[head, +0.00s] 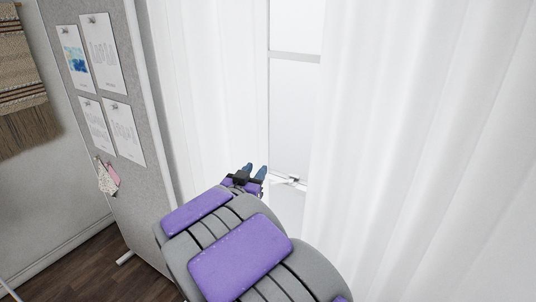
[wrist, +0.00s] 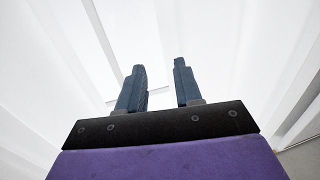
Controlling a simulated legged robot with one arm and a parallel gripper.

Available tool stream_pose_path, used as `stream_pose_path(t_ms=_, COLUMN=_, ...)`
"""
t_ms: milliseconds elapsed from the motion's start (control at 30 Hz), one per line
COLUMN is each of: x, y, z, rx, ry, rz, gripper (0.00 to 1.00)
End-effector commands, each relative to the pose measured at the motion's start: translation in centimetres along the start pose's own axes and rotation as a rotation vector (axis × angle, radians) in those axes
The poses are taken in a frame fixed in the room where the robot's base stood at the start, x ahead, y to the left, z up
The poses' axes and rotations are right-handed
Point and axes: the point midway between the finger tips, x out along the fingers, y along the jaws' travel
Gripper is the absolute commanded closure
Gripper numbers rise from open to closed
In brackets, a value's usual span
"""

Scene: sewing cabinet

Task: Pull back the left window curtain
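The left window curtain (head: 205,90) is white and hangs in folds between the grey pinboard and the window (head: 295,95). The right curtain (head: 420,140) hangs on the other side, and a strip of window shows between them. My gripper (head: 256,170) is at the inner edge of the left curtain, low in the gap. In the wrist view my gripper (wrist: 160,80) has two blue fingers standing apart, with nothing visible clamped between them. White fabric (wrist: 230,50) fills much of that view. I cannot tell whether the fingers touch the curtain.
A grey pinboard (head: 140,185) with several pinned papers stands close to the left of the curtain. A window handle (head: 290,180) shows beside my gripper. A woven hanging (head: 20,75) is on the far left wall. Dark wooden floor (head: 100,270) is clear at lower left.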

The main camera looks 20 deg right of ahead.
Motion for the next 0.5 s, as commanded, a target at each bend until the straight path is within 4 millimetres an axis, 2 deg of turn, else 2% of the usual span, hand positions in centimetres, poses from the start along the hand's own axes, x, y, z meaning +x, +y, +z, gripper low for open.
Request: stream_pose_path(t_ms=500, x=8.5, y=0.0, z=0.1, rx=0.0, ry=0.001, rz=0.002, gripper=0.65)
